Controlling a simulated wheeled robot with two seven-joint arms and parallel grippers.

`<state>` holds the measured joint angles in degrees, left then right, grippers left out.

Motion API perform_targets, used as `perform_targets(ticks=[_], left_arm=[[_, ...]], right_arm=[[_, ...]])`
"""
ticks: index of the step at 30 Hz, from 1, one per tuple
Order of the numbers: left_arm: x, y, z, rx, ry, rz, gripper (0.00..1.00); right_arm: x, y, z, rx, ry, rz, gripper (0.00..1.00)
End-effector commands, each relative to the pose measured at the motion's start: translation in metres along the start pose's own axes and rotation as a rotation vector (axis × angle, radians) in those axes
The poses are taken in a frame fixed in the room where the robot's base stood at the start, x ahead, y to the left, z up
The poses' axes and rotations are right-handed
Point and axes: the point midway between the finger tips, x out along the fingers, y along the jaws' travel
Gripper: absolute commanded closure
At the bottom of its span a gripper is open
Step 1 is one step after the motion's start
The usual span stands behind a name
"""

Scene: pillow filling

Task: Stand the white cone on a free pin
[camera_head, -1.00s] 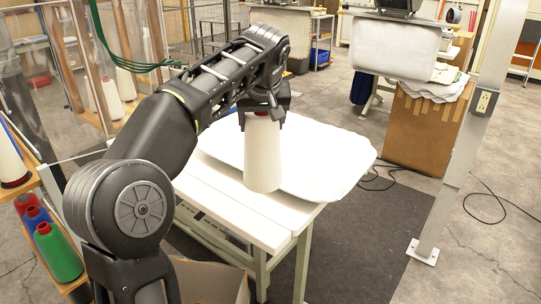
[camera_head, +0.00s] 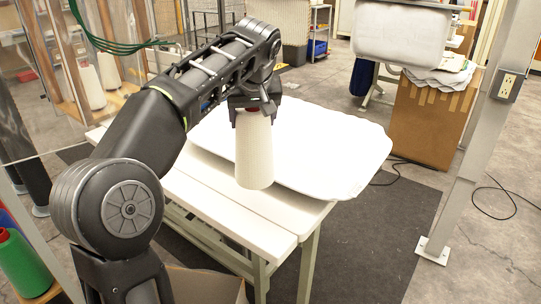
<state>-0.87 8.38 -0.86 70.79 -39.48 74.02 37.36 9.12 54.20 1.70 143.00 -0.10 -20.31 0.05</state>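The white cone (camera_head: 254,155) hangs upright from my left gripper (camera_head: 252,106), wide end down. The gripper is shut on its narrow top, where a little red shows. The cone appears in front of the white table (camera_head: 235,228); I cannot tell whether its base touches the table top. A green cone (camera_head: 22,264) stands at the lower left edge of the view, with part of a blue one behind it. No free pin is clearly visible. My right gripper is not in view.
A white pillow (camera_head: 330,150) covers much of the table. A grey metal post (camera_head: 468,165) rises at the right. A cardboard box (camera_head: 425,120) stands behind, and an open carton (camera_head: 205,284) is below the table's front. White cones (camera_head: 92,88) stand behind the clear panel at left.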

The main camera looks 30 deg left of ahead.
Motion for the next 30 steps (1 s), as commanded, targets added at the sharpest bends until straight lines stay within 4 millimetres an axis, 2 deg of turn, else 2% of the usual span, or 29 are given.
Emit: perform_targets(ticks=[7,18,30], left_arm=[[0.004,0.000,0.002,0.000,0.002,0.001,1.00],[0.049,0.000,0.031,0.000,0.002,0.001,1.00],[0.054,0.000,0.034,0.000,0.003,0.001,1.00]], right_arm=[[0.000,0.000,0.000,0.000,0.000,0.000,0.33],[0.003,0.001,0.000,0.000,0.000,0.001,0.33],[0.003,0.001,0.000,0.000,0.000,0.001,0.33]])
